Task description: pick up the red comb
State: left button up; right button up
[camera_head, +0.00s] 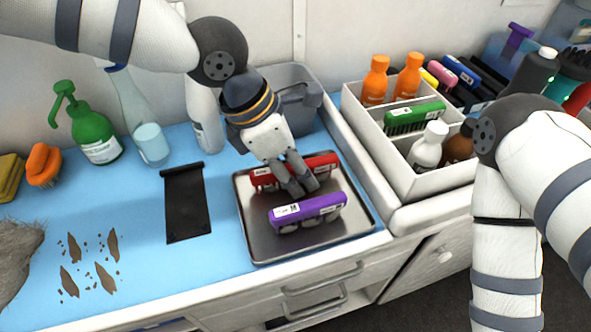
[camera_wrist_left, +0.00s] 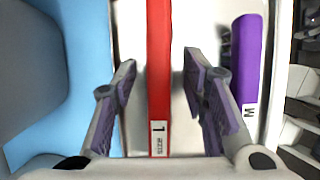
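The red comb (camera_head: 321,164) lies in a metal tray (camera_head: 272,246) on the blue counter, with a white size label on it. A purple comb (camera_head: 325,205) lies in front of it in the same tray. My left gripper (camera_head: 302,186) points down over the red comb and hides its middle. In the left wrist view the red comb (camera_wrist_left: 159,80) runs between the two spread fingers of my left gripper (camera_wrist_left: 160,62), with a gap on each side. The purple comb (camera_wrist_left: 247,65) is outside the right finger. My right gripper is out of view.
A white divided box (camera_head: 372,133) with orange bottles (camera_head: 375,82) and a green comb (camera_head: 414,117) stands right of the tray. A black strip (camera_head: 187,203), a green pump bottle (camera_head: 97,140) and an orange brush (camera_head: 43,165) are to the left. Clear bottles stand behind.

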pick_arm(q)
grip_shut()
jog(key=shift+w+r, duration=0.1)
jog(key=shift+r, duration=0.45)
jog(key=s+a+r+p, duration=0.1)
jog(key=s+a+r, duration=0.1)
jog(key=s+r, duration=0.4)
jog(key=s+a+r+p, duration=0.1)
jog(key=s+a+r, duration=0.1)
jog(key=s+r, duration=0.4)
jog(key=shift+s+a+p, duration=0.25)
jog(key=shift+s+p, duration=0.1)
jog(key=shift+s, duration=0.35)
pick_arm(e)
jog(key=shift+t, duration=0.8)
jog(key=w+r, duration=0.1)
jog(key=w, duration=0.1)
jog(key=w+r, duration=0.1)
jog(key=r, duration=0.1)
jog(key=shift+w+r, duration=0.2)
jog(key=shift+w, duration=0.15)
